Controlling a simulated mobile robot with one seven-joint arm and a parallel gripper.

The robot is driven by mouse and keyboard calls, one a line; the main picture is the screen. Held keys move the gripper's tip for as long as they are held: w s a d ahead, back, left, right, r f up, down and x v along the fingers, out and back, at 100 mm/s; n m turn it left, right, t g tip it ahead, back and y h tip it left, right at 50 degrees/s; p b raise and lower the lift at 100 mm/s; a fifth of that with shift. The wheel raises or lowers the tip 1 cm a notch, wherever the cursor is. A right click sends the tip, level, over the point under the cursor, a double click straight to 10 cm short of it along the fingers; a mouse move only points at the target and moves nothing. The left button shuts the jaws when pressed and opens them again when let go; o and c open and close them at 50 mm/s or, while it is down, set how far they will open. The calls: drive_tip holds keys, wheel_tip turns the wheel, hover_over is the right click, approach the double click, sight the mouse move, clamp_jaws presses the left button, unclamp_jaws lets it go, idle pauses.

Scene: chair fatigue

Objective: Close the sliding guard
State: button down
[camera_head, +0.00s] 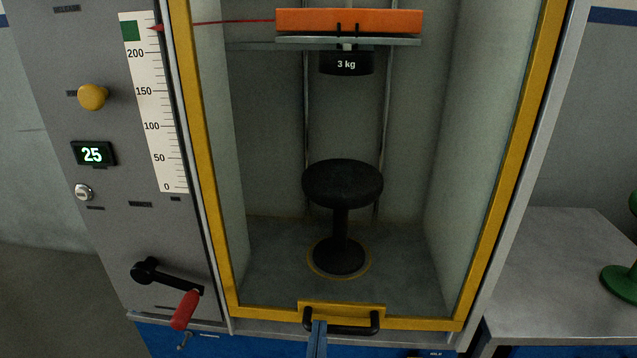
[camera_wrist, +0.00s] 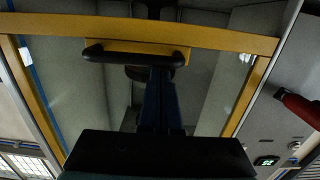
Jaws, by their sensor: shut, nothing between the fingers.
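The sliding guard is a clear panel in a yellow frame (camera_head: 208,190); its bottom bar lies low, just above the grey sill of the cabinet. I cannot tell whether the bar touches the sill. A black bar handle (camera_head: 358,327) sits on the yellow plate at the middle of the bottom bar. It also shows in the wrist view (camera_wrist: 110,55). My gripper (camera_head: 319,324) has blue fingers, shut and empty, at the left half of the handle. In the wrist view the fingers (camera_wrist: 160,72) overlap the handle; whether they touch it is unclear.
Inside the cabinet, a black stool (camera_head: 342,185) stands under an orange block (camera_head: 348,21) with a 3 kg weight (camera_head: 346,64). The left panel has a yellow knob (camera_head: 93,97), a display reading 25 (camera_head: 93,154) and a red-handled crank (camera_head: 185,309). A grey table (camera_head: 560,260) stands right.

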drive_tip(key=shift+f+b, duration=1.8)
drive_tip(key=shift+f, duration=0.9)
drive_tip(key=shift+f, duration=0.1)
